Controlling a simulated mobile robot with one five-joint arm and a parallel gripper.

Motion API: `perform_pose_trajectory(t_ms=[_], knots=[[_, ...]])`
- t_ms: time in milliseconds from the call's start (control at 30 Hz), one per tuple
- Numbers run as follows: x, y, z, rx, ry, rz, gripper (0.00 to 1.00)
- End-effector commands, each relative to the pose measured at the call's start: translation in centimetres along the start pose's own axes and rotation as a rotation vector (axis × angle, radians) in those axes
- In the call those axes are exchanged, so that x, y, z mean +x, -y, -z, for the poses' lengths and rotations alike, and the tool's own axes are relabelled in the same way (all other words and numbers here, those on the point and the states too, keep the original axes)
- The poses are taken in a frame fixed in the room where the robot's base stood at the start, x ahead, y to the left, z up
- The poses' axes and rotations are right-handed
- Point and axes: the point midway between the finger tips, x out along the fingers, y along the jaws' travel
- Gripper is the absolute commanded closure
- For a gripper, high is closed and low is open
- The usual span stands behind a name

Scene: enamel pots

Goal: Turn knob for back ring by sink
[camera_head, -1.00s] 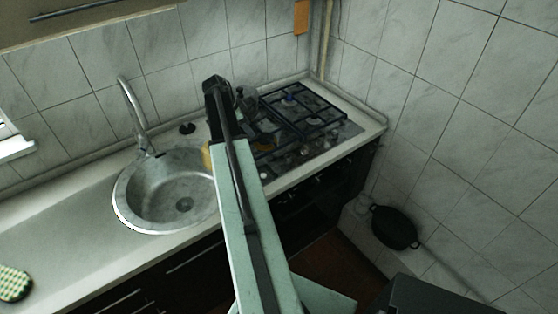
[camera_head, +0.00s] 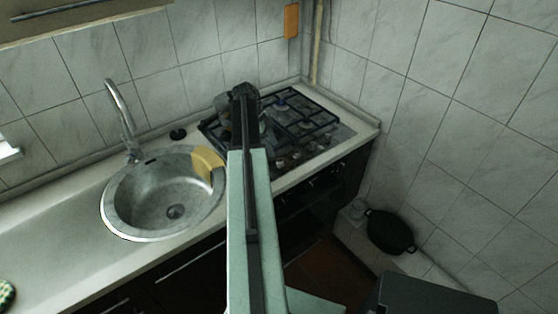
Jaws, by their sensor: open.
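The gas stove (camera_head: 333,137) is set in the counter to the right of the sink, with black grates and burners. Several knobs (camera_head: 284,162) sit along its front part, right of my arm. The knob for the back ring by the sink cannot be told apart from the others. The round metal sink (camera_head: 165,190) is left of the stove. My arm reaches up over the counter's front edge, and my gripper (camera_head: 243,92) is over the left part of the stove. The gripper is open. It hides part of the left burners.
A yellow item (camera_head: 207,163) rests at the sink's right rim. A faucet (camera_head: 122,120) rises behind the sink. A black pot (camera_head: 390,231) is low by the right wall. The counter (camera_head: 50,235) left of the sink is mostly clear.

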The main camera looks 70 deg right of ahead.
Motion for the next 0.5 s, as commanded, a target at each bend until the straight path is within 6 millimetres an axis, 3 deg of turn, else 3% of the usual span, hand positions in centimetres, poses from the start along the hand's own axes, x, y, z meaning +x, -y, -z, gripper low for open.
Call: perform_pose_trajectory(t_ms=[167,500], knots=[[1.6,0.0,-0.2,-0.001,0.000,0.001,0.47],[7.5,0.0,-0.3,-0.001,0.000,0.001,0.47]])
